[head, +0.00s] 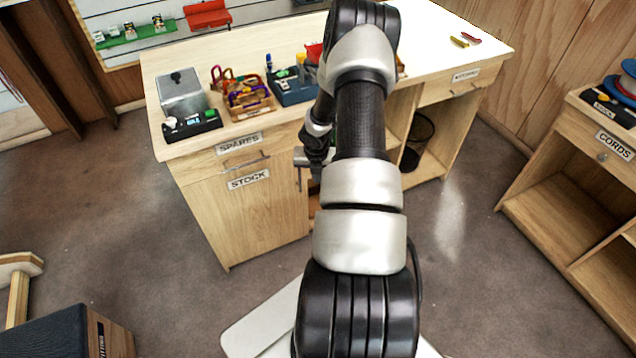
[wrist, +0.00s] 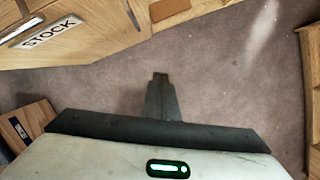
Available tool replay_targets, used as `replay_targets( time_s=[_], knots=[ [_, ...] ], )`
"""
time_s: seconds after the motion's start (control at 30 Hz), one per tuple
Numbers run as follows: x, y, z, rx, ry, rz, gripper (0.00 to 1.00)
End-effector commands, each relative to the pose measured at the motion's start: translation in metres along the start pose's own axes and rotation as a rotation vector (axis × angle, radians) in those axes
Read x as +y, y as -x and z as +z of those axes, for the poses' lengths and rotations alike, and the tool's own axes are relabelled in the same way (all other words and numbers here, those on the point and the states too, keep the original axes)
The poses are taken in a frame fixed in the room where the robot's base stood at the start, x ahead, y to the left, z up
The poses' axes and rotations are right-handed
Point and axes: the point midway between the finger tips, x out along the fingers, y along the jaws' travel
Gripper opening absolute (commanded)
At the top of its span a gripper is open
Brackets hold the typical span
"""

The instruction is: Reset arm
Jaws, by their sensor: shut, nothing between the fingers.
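My arm reaches forward across the middle of the head view, over the front of the wooden workbench (head: 262,222). My gripper (head: 306,160) hangs in front of the bench and is partly hidden by my own arm. In the wrist view, my gripper (wrist: 160,76) shows with its fingers shut together and nothing between them. Carpet lies below it, and the bench front with the STOCK label (wrist: 50,33) is at the upper left. The gripper appears apart from the bench.
On the bench stand a metal box (head: 182,94), a wooden tray of carabiners (head: 246,98) and a blue bin (head: 291,88). A waste basket (head: 417,140) stands under it. The CORDS cabinet (head: 560,200) is at right. Carpet between is clear.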

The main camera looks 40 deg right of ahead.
Motion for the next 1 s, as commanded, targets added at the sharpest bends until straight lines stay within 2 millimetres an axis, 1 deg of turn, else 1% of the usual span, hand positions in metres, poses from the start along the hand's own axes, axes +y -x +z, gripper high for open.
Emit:
replay_targets(
  time_s=[0.03, 0.1, 0.2, 0.3, 0.57, 0.67, 0.77, 0.8, 0.87, 0.9, 0.97, 1.0],
  knots=[
    [-0.003, 0.012, 0.002, -0.002, -0.002, -0.002, 0.0],
    [-0.005, 0.022, 0.002, -0.001, -0.002, -0.002, 0.0],
    [-0.005, 0.032, 0.002, -0.001, -0.001, -0.001, 0.0],
    [-0.005, 0.037, 0.001, 0.0, -0.001, -0.001, 0.0],
    [-0.005, 0.041, 0.002, -0.003, -0.006, -0.003, 0.0],
    [0.003, 0.061, 0.012, -0.024, -0.057, -0.014, 0.0],
    [0.02, 0.108, 0.029, -0.071, -0.188, -0.031, 0.0],
    [0.029, 0.134, 0.035, -0.096, -0.262, -0.035, 0.0],
    [0.044, 0.176, 0.041, -0.135, -0.387, -0.033, 0.0],
    [0.055, 0.204, 0.041, -0.16, -0.475, -0.027, 0.0],
    [0.069, 0.246, 0.039, -0.193, -0.605, -0.011, 0.0],
    [0.079, 0.273, 0.034, -0.212, -0.694, 0.006, 0.0]
  ],
)
